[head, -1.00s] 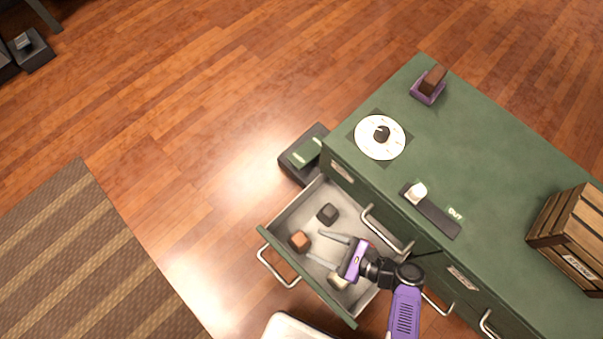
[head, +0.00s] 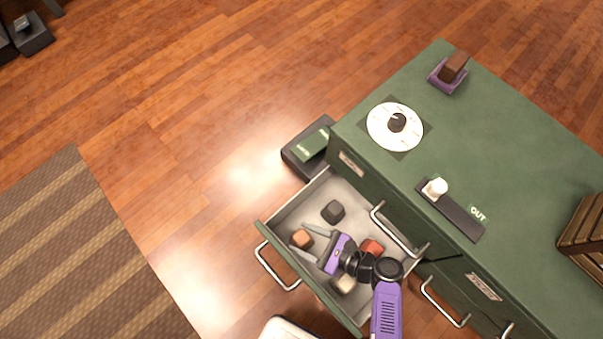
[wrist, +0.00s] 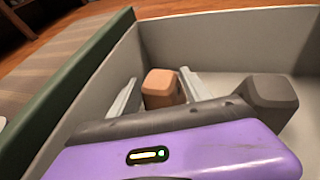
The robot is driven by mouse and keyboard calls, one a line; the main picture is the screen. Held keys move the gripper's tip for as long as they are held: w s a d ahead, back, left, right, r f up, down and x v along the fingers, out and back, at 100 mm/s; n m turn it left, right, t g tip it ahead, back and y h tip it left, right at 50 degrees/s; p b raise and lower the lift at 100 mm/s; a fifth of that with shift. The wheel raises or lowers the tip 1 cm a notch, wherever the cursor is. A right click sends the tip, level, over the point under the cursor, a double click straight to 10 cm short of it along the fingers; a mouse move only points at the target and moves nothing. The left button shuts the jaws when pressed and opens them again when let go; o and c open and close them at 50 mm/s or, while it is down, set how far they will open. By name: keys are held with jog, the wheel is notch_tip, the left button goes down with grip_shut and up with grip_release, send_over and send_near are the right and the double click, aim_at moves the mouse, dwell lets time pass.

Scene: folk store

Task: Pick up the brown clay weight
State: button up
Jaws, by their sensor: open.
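The brown clay weight (head: 301,239) sits on the floor of the open drawer (head: 292,213), near its front panel. It also shows in the wrist view as an orange-brown block (wrist: 161,88). My gripper (head: 306,242) is open, low in the drawer, with one finger on each side of the brown weight. In the wrist view the fingers (wrist: 157,93) flank the block, and the purple gripper body hides its lower part. I cannot tell whether a finger touches it.
A dark grey weight (head: 333,211) lies close by, to the right in the wrist view (wrist: 268,98). A red weight (head: 372,247) and a cream weight (head: 344,283) are also in the drawer. The drawer walls surround my gripper. The green counter (head: 470,140) stands to the right.

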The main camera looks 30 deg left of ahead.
jog(key=shift+a+f, duration=0.15)
jog(key=shift+a, duration=0.3)
grip_shut()
